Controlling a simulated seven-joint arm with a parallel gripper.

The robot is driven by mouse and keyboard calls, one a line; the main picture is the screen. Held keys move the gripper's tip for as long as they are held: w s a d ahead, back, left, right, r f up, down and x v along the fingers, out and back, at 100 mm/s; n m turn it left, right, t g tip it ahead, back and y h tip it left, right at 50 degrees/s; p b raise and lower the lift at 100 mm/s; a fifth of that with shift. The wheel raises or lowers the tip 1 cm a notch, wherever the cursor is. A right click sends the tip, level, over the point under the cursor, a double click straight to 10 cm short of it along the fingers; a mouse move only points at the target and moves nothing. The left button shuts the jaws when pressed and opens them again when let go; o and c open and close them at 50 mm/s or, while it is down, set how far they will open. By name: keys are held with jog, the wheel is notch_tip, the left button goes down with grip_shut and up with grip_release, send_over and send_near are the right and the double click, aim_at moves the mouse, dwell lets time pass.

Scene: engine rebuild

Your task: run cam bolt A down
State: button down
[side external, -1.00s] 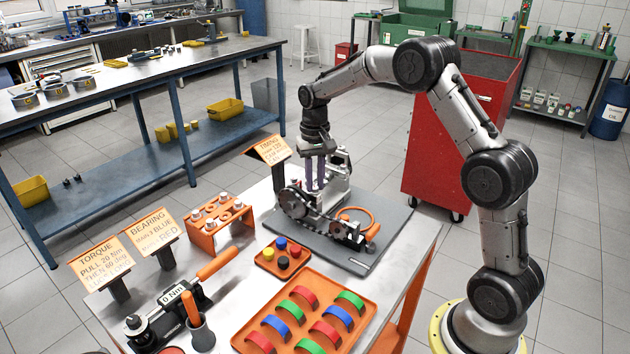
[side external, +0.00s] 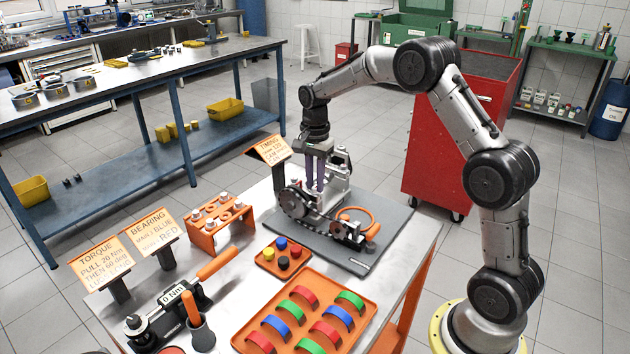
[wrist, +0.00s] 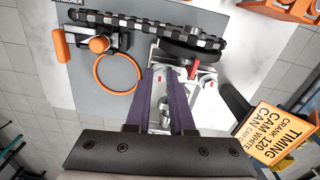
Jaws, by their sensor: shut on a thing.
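My gripper (side external: 315,188) points straight down over the engine fixture (side external: 325,200), with its two purple fingers around the cam area. In the wrist view the fingers (wrist: 165,75) are close together beside the dark cam wheel (wrist: 195,52). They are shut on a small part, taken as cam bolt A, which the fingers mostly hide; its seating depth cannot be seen. A silver cylindrical piece (wrist: 207,83) stands just right of the fingers, near a red mark. A checkered chain (wrist: 150,25) runs from the cam wheel toward the left.
The grey mat (side external: 352,262) holds the fixture and an orange ring (side external: 357,216). The timing sign (side external: 268,150) stands close behind left. An orange bolt rack (side external: 218,222), cap tray (side external: 283,257), shell tray (side external: 255,325) and torque wrench (side external: 180,293) occupy the front and left.

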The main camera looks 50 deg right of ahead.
aim_at(315, 188)
jog(key=shift+w+d+r+m, duration=0.15)
jog(key=shift+r+m, duration=0.2)
jog(key=shift+m, duration=0.25)
jog(key=c, duration=1.1)
grip_release()
jog(key=shift+o, duration=1.6)
jog(key=shift+f, duration=0.2)
notch_tip(315, 188, up, 14)
